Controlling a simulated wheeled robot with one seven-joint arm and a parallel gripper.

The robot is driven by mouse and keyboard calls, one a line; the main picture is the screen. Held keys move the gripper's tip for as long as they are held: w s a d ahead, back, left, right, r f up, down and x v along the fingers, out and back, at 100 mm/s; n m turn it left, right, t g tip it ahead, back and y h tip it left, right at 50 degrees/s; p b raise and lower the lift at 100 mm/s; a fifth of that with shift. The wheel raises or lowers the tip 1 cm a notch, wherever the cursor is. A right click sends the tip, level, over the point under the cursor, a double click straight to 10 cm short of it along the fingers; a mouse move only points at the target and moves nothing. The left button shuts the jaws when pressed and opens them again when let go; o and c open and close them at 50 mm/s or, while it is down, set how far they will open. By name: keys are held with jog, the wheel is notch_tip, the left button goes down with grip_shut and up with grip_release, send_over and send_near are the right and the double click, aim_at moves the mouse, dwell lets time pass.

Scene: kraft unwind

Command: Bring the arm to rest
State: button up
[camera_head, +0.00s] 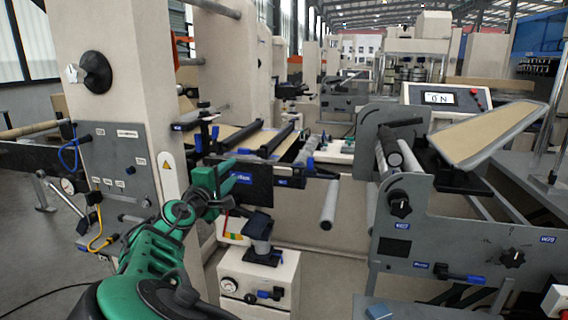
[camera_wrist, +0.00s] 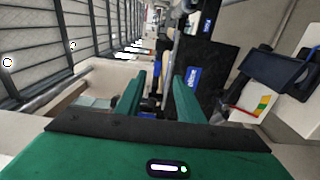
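My green arm (camera_head: 155,250) reaches up from the bottom of the head view, left of centre. My gripper (camera_head: 222,172) is at its far end, in front of a black panel with a blue label (camera_head: 262,182). In the wrist view my gripper (camera_wrist: 165,78) shows two green fingers with a clear gap between them. Nothing is held between the fingers. Whether the gripper touches the panel cannot be told from the head view.
A beige column (camera_head: 115,130) with a knob and grey control plate stands close on the left. A white cabinet (camera_head: 258,285) with a black-topped device (camera_head: 261,235) is just right of the arm. A grey machine frame (camera_head: 460,235) with rollers fills the right.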

jog(key=w+d+f+m+g+h, duration=0.1)
jog(key=w+d+f+m+g, duration=0.15)
jog(key=d, duration=0.45)
jog(key=w+d+f+m+g, duration=0.1)
jog(key=d+f, duration=0.2)
jog(key=d, duration=0.3)
jog(key=w+d+f+m+g+h, duration=0.1)
jog(key=d+f+g, duration=0.1)
jog(key=d, duration=0.5)
jog(key=s+d+f+m+g+y, duration=0.1)
jog(key=s+d+f+m+g, duration=0.15)
jog(key=d, duration=0.45)
jog(key=s+d+f+m+g+y, duration=0.1)
jog(key=s+d+f+m+g, duration=0.15)
jog(key=d, duration=0.55)
jog(key=s+d+m+g+y, duration=0.1)
jog(key=s+d+m, duration=0.3)
jog(key=s, duration=1.1)
jog(key=s+d+m+g+y, duration=0.2)
jog(key=s+d, duration=0.8)
jog(key=s, duration=0.5)
jog(key=s+d+m+g+y, duration=0.1)
jog(key=s+d+m+g, duration=0.3)
jog(key=s, duration=1.1)
jog(key=d+m, duration=0.2)
jog(key=d, duration=0.1)
jog(key=shift+d+r+y, duration=0.15)
jog(key=shift+r+y, duration=0.1)
jog(key=shift+y, duration=0.15)
